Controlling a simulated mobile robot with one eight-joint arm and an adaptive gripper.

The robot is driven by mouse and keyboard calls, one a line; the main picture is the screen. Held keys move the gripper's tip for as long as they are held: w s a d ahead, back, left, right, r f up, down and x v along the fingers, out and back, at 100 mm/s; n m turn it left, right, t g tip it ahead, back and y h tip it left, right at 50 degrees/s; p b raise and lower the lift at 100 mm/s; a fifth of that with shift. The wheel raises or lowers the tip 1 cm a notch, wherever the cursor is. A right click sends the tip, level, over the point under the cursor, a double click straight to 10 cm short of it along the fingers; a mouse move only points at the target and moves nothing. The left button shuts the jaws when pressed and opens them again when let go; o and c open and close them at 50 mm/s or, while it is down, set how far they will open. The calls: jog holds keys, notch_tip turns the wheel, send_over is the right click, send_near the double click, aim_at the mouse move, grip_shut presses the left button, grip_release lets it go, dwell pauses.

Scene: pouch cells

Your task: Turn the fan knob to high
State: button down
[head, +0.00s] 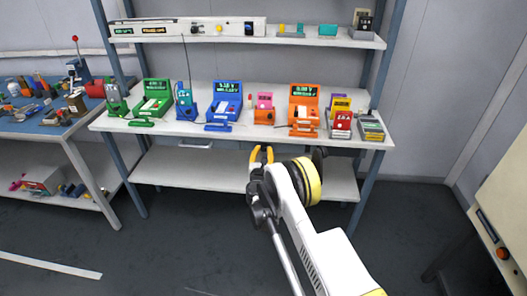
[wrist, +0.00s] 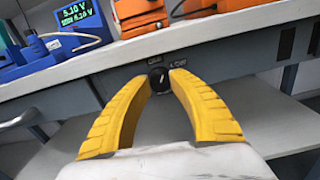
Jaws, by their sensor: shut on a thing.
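The fan knob (wrist: 158,78) is a small dark round knob with a light pointer mark, on the dark panel under the front edge of the shelf. Small light labels sit above and to the right of it, too blurred to read surely. The pointer looks tilted slightly right of straight up. My gripper (wrist: 158,82) has its two yellow fingers on either side of the knob, shut on it. In the head view my gripper (head: 261,155) is just below the front edge of the middle shelf; the knob is not distinguishable there.
The middle shelf (head: 215,134) carries green, blue and orange testers with displays. A blue tester (wrist: 75,25) and orange ones stand above my gripper. A lower shelf (head: 190,168) is mostly bare. A blue workbench (head: 20,125) with tools stands at the left. The floor in front is clear.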

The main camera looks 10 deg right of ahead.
jog(key=shift+m, duration=0.3)
jog(key=m, duration=0.3)
jog(key=shift+m, duration=2)
jog(key=c, duration=1.1)
grip_release()
jog(key=v, duration=0.7)
jog(key=shift+s, duration=0.2)
